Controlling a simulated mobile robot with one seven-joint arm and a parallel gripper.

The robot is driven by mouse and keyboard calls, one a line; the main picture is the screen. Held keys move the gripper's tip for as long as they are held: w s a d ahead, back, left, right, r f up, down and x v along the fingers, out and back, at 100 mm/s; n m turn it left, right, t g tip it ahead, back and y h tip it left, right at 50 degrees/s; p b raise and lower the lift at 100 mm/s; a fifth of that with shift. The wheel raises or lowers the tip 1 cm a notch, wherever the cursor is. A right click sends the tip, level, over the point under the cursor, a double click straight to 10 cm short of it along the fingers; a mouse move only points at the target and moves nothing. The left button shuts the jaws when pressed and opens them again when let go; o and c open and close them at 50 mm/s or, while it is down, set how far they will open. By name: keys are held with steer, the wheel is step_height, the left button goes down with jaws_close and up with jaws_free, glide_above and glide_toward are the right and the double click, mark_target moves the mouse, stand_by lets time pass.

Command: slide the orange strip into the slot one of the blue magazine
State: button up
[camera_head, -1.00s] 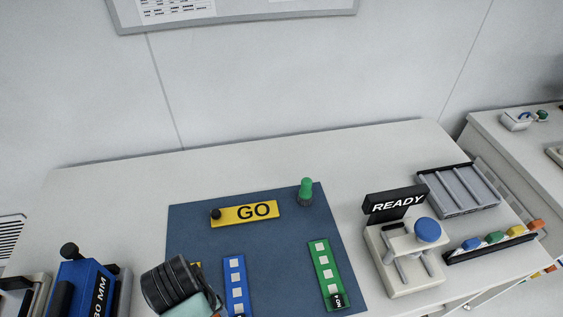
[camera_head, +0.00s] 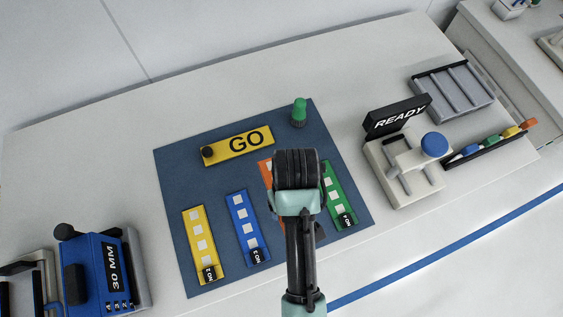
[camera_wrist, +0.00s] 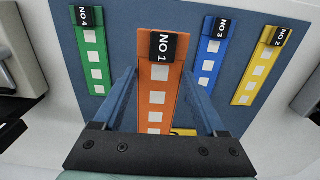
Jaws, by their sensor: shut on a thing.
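My gripper (camera_wrist: 159,82) is shut on the orange strip (camera_wrist: 153,100), with a blue-grey finger along each side of it. The strip has white squares and a black "NO 1" label at its far end. It looks larger than the other strips and seems held above the mat. In the head view only parts of the orange strip (camera_head: 264,168) show behind my arm, and the fingertips are hidden. The blue magazine (camera_head: 92,277), marked "30 MM" with small digits below, stands at the lower left, well apart from my gripper. Its slots cannot be made out.
On the dark blue mat (camera_head: 180,165) lie a yellow strip (camera_head: 200,245), a blue strip (camera_head: 245,228), a green strip (camera_head: 338,195), a yellow GO plate (camera_head: 238,146) and a green-topped peg (camera_head: 299,112). A READY device (camera_head: 405,165) and grey tray (camera_head: 452,92) stand right.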

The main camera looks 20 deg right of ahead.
steer(key=shift+s+d, duration=0.9)
steer(key=shift+s, duration=0.1)
steer(key=shift+w+a+f, duration=0.1)
steer(key=shift+w+f, duration=0.05)
steer(key=shift+f, duration=0.05)
steer(key=shift+f+p, duration=0.65)
steer(key=shift+f, duration=3.95)
steer(key=shift+f, duration=0.1)
steer(key=shift+f, duration=0.1)
steer(key=o, duration=1.3)
steer(key=shift+f+b, duration=0.2)
steer(key=shift+b, duration=0.5)
steer(key=r, duration=1.3)
steer(key=shift+w+r+b, duration=0.2)
steer(key=shift+w+b, duration=0.05)
steer(key=shift+b, duration=0.1)
